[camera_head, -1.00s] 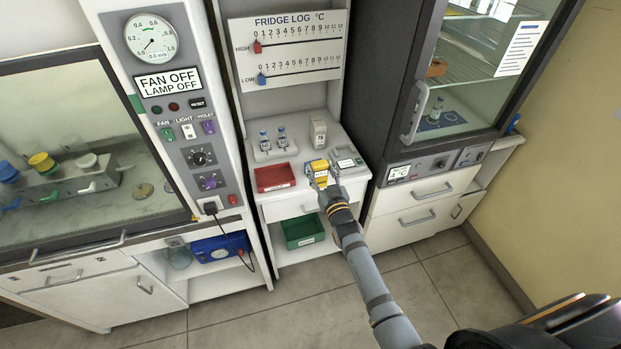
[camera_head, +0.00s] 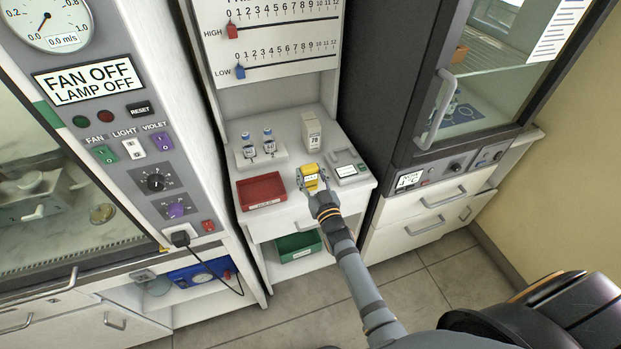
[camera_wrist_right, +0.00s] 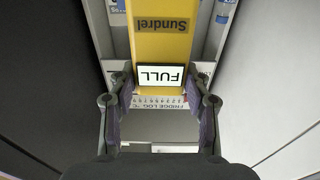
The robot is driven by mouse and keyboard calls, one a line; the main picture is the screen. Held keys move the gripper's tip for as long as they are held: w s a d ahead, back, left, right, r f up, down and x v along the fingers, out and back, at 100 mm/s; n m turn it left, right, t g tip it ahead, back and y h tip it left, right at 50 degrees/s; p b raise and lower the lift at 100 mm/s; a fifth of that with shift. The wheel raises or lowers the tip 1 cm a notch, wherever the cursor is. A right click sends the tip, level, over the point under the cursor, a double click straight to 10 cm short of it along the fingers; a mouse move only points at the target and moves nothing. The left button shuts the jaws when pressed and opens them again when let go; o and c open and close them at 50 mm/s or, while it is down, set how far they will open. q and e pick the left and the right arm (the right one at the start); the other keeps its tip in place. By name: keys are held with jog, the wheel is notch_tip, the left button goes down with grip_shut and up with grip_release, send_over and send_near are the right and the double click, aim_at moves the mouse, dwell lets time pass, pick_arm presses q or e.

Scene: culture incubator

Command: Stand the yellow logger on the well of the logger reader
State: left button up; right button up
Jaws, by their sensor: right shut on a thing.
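The yellow logger (camera_head: 311,178) is held by my right gripper (camera_head: 314,190) over the front of the white bench, left of the logger reader. In the right wrist view the logger (camera_wrist_right: 163,45) shows a "Sundrel" label and a screen reading "FULL", upside down in that picture. The fingers of my right gripper (camera_wrist_right: 160,92) are closed on its two sides. The logger reader (camera_head: 347,168) is a pale grey unit with a small display at the bench's right side. Its well is not clear to see. My left gripper is out of view.
A red tray (camera_head: 262,191) lies left of the logger. Two vials stand in a white rack (camera_head: 262,157) behind it. A white box (camera_head: 312,131) stands behind the logger. A green bin (camera_head: 299,247) sits below. The dark-framed fridge (camera_head: 388,90) rises right of the bench.

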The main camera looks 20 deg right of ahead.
aim_at(311, 182)
jog(key=f, duration=0.2)
jog(key=w+f+b, duration=0.1)
jog(key=shift+d+f, duration=0.1)
jog(key=shift+f, duration=0.3)
jog(key=shift+w+r, duration=0.1)
jog(key=o, duration=0.8)
jog(key=shift+c, duration=0.2)
jog(key=shift+o, duration=1.2)
jog(key=shift+s+r, duration=0.2)
jog(key=shift+s, duration=0.15)
jog(key=shift+o, duration=0.9)
jog(key=shift+w, duration=0.1)
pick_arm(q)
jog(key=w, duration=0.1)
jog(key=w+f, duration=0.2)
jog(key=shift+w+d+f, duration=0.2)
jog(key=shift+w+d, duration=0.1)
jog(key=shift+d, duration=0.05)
pick_arm(e)
jog(key=s, duration=1.2)
jog(key=shift+d+f, duration=0.15)
jog(key=shift+f, duration=0.2)
